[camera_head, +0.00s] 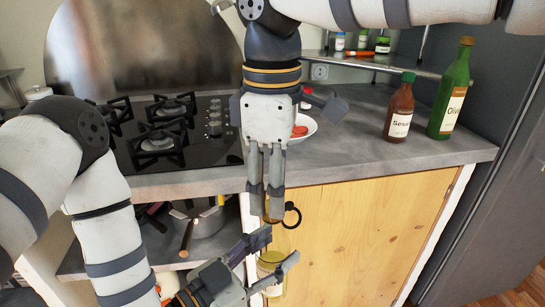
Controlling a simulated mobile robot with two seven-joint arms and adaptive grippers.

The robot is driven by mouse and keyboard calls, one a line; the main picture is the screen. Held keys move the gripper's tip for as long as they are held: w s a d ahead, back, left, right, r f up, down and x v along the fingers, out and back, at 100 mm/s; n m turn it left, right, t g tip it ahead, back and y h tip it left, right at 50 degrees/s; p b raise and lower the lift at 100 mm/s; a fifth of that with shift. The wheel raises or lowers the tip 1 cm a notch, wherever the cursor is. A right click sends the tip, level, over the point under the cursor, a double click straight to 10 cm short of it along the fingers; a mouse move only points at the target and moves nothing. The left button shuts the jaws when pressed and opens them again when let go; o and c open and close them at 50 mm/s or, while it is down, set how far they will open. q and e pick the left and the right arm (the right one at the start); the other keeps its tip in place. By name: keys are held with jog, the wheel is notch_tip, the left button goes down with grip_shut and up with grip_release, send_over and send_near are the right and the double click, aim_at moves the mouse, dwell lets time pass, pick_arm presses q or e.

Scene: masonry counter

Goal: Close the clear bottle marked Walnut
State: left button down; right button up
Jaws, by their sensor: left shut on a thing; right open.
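A clear bottle (278,240) with a pale label and yellowish tint is held upright in front of the wooden cabinet door. My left gripper (281,247) is shut on this bottle from the lower left, and its fingers hide part of it. The label's writing cannot be read. My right gripper (266,212) points straight down just above the bottle, open with its fingers only a little apart. Its fingertips hide the bottle's top, so I cannot tell how the cap sits. A dark ring (292,216) shows just right of these fingertips; I cannot tell what it belongs to.
A black gas hob (185,150) fills the counter's left. A plate (306,127) with red food lies behind my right gripper. A brown Sesame bottle (398,115) and a green bottle (448,100) stand at the right. A pot (198,222) sits on the shelf below.

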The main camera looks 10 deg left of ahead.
jog(key=shift+f, duration=1.4)
grip_shut()
jog(key=shift+o, duration=0.6)
grip_release()
